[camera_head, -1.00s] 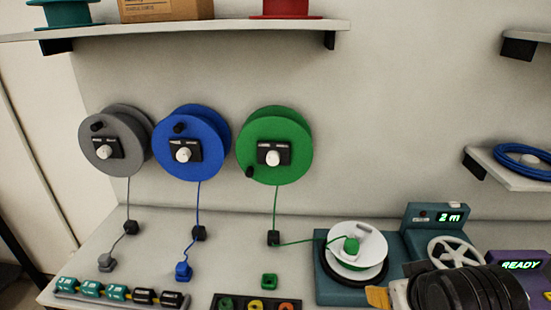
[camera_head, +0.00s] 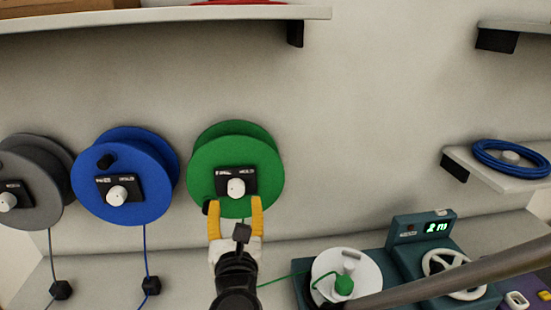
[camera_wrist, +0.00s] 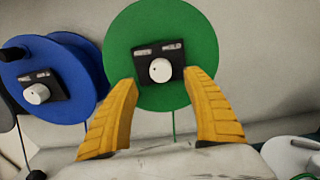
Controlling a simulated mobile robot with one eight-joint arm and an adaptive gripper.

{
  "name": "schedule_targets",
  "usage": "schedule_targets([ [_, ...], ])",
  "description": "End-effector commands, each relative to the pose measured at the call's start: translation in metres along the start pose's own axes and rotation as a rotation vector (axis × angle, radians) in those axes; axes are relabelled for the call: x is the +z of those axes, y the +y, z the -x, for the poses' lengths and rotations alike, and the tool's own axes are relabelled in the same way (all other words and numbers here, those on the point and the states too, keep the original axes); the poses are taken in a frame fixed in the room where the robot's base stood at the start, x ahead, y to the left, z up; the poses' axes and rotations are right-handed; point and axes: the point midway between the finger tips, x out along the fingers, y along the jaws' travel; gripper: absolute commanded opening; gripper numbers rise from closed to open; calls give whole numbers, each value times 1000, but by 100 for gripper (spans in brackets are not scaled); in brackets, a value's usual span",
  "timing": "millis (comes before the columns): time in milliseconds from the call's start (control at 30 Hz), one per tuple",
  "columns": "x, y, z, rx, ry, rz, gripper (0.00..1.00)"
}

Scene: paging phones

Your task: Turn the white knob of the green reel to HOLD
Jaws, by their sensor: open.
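The green reel (camera_head: 236,150) is mounted on the wall, with a black plate (camera_head: 222,184) at its centre. The white knob (camera_head: 236,187) sits on that plate. In the wrist view the knob (camera_wrist: 161,70) is at the middle of the plate, below two small labels too blurred to read surely. My gripper (camera_head: 236,205), with yellow fingers, is just below and in front of the knob. In the wrist view its open fingers (camera_wrist: 163,88) stand left and right of the knob, apart from it, with nothing between them. I cannot tell the knob's exact pointing direction.
A blue reel (camera_head: 120,155) and a grey reel (camera_head: 35,165) hang to the left, each with its own white knob. A shelf (camera_head: 180,14) is above. A teal machine (camera_head: 398,262) and a white spool (camera_head: 330,270) with green cord stand lower right.

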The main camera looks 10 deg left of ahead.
Motion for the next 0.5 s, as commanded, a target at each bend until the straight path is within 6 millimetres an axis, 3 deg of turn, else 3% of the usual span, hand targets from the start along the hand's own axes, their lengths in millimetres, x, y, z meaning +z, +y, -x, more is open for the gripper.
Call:
schedule_targets([
  [233, 0, -2, -51, -5, 1, -3, 58],
  [500, 0, -1, -74, -3, 1, -4, 58],
])
